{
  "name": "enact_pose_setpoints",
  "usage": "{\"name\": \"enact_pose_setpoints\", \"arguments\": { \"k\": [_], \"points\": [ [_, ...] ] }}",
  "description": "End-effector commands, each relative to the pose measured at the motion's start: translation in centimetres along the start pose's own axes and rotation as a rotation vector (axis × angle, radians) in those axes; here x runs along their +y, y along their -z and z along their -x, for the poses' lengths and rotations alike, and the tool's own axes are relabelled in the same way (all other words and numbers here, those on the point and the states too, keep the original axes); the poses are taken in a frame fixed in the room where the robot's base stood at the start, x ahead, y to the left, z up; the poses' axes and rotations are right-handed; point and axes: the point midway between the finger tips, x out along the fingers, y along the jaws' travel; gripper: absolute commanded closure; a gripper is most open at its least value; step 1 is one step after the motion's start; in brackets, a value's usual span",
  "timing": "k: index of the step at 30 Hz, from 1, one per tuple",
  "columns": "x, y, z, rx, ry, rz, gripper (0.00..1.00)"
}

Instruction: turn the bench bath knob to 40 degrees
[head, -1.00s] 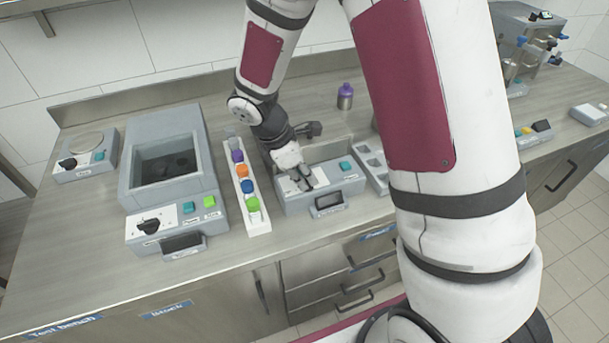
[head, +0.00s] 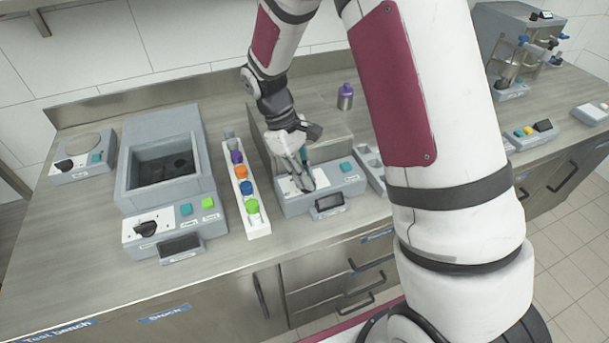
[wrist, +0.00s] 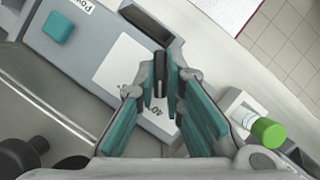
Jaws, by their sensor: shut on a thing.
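The bench bath (head: 350,187) is a grey unit at the middle of the bench, with a white dial plate (head: 286,187) on its front. My gripper (head: 308,187) reaches down onto that plate, its fingers covering the knob in the head view. In the wrist view my gripper (wrist: 162,88) is shut on the dark knob (wrist: 160,78), with the knob between the two teal-lined fingers. A printed "40" shows on the dial plate (wrist: 117,66) just beside the fingertips. Other scale marks are hidden or too small to read.
A teal button (head: 346,167) and a dark display (head: 329,201) sit close to my gripper. A white rack (head: 257,226) with coloured-capped bottles stands just left. A larger basin unit (head: 130,195) with its own black knob is further left. A purple bottle (head: 345,97) stands behind.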

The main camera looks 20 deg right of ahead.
Motion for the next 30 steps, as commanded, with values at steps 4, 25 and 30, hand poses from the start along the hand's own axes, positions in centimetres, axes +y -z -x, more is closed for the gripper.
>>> {"name": "enact_pose_setpoints", "arguments": {
  "k": [4, 25, 30],
  "points": [
    [0.08, 0.03, 0.02, 0.001, 0.023, -0.056, 1.00],
    [0.08, 0.04, 0.04, 0.002, 0.042, -0.102, 0.81],
    [0.07, 0.02, 0.03, 0.001, 0.042, -0.102, 0.70]
  ]
}}
